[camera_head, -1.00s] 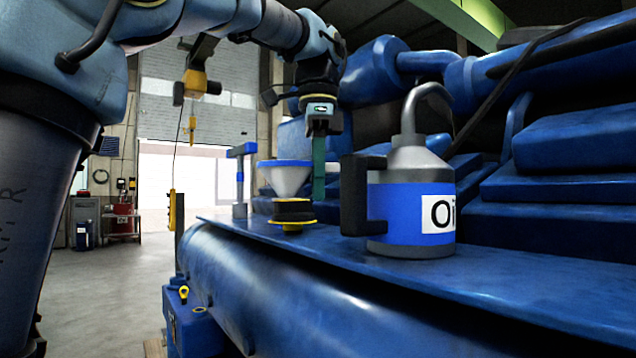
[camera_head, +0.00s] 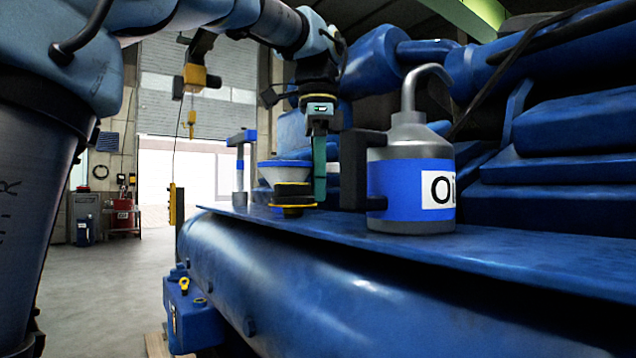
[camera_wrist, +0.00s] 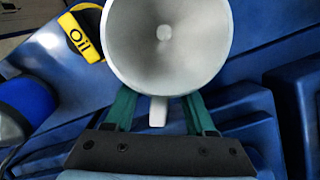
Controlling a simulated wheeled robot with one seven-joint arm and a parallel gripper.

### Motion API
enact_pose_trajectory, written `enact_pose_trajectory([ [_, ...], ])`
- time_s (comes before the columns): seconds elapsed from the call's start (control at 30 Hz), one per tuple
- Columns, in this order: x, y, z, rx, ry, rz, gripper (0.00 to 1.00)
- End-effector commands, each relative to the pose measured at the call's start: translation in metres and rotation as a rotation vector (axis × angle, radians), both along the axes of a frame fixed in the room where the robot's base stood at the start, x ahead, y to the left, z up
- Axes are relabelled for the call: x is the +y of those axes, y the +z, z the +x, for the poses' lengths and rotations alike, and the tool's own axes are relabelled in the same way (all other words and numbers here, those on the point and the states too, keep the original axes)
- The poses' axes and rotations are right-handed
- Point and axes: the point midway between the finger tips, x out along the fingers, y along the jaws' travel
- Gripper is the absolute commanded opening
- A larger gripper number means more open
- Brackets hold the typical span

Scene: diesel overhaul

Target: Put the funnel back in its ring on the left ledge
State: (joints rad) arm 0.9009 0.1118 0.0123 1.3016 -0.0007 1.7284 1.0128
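The funnel (camera_head: 283,174) has a white-grey cone and a blue rim in the head view. In the wrist view its wide mouth (camera_wrist: 190,45) faces the camera, with a small tab on the gripper side. My gripper (camera_head: 319,188) points down beside the funnel, its green fingers reaching to the rim. The fingers lie either side of the tab in the wrist view, their tips hidden under the cone; the funnel appears held upright. The funnel's lower part is hidden behind a black-and-yellow item. I cannot make out the ring on the ledge (camera_head: 335,222).
The black-and-yellow item (camera_head: 293,198) stands in front of the funnel. A blue-and-grey oil can (camera_head: 411,187) with a spout stands to the right. A T-shaped post (camera_head: 240,168) is to the left. Stepped blue engine parts (camera_head: 570,150) rise behind the ledge.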

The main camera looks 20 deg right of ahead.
Motion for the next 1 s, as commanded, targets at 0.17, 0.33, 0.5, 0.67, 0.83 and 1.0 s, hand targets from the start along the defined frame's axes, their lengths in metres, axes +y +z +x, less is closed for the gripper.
enact_pose_trajectory([
  [0.17,0.0,0.0,0.0,0.0,0.0,0.0,0.56],
  [0.33,0.0,0.005,0.0,0.0,0.0,0.0,0.56],
  [0.5,-0.001,0.03,0.001,-0.001,0.0,-0.003,0.56],
  [0.67,-0.001,0.062,0.001,-0.002,0.0,-0.002,0.56],
  [0.83,-0.001,0.091,0.001,-0.002,0.0,-0.002,0.56],
  [1.0,0.0,0.106,0.0,0.0,0.0,0.0,0.56],
])
